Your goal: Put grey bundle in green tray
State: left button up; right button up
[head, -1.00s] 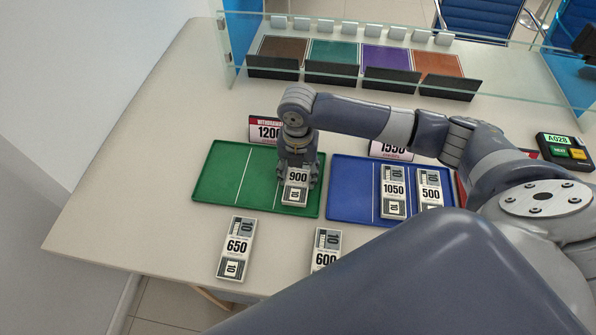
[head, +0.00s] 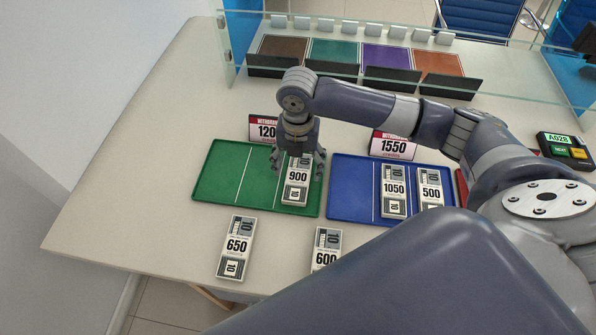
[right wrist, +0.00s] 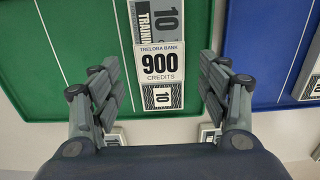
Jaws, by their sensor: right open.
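The grey bundle marked 900 (head: 297,181) lies in the right part of the green tray (head: 219,183). It also shows in the right wrist view (right wrist: 160,66), flat on the tray's green floor (right wrist: 82,50). My right gripper (head: 299,172) is open above the bundle's far end. In the right wrist view its fingers (right wrist: 162,85) stand apart on both sides of the bundle, with gaps between. The grey bundles marked 650 (head: 237,247) and 600 (head: 326,248) lie on the counter in front of the trays. My left gripper is not in view.
A glass screen (head: 400,90) crosses the back. The counter's left side is clear.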

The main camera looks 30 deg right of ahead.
aim_at(298, 177)
notch_tip(298, 177, up, 9)
jog(key=shift+f, duration=0.15)
dwell(0.5)
